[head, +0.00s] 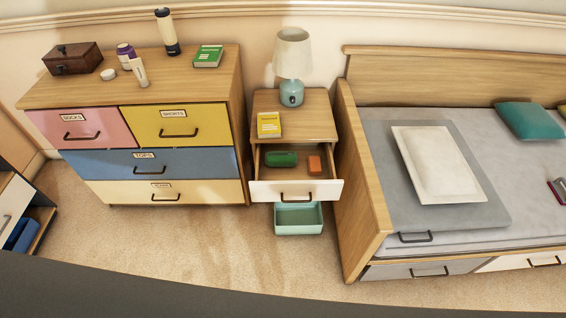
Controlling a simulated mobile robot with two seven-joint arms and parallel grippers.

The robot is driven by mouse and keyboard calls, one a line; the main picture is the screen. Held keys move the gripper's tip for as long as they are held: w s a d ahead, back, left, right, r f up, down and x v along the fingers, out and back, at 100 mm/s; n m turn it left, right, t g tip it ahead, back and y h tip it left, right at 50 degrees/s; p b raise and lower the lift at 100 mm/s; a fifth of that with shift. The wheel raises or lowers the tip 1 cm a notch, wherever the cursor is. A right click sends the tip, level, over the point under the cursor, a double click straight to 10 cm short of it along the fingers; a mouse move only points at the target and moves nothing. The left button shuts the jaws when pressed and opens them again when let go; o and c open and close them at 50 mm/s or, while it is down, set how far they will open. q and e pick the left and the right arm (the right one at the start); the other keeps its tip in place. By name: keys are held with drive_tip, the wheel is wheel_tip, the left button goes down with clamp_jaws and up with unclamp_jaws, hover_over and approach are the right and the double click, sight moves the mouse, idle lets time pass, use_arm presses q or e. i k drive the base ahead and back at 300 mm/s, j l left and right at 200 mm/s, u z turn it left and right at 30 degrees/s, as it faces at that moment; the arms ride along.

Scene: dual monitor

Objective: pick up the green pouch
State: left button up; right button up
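A small dark green pouch (281,159) lies in the open top drawer (296,190) of the nightstand, on the left side of the drawer and towards its back. It looks rounded and lies flat. An orange item (314,164) lies to its right in the same drawer, apart from it. Neither of my grippers shows in the head view.
A teal bin (299,220) sits below the drawer. A dresser (200,90) is left, a bed (360,200) close on the right. Carpet (190,240) in front is clear.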

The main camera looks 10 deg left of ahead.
sight(272, 159)
drive_tip(key=i+j+z, duration=0.15)
drive_tip(key=i+z, duration=0.2)
drive_tip(key=i, duration=0.15)
drive_tip(key=i+j+z, duration=0.75)
drive_tip(key=i, duration=0.2)
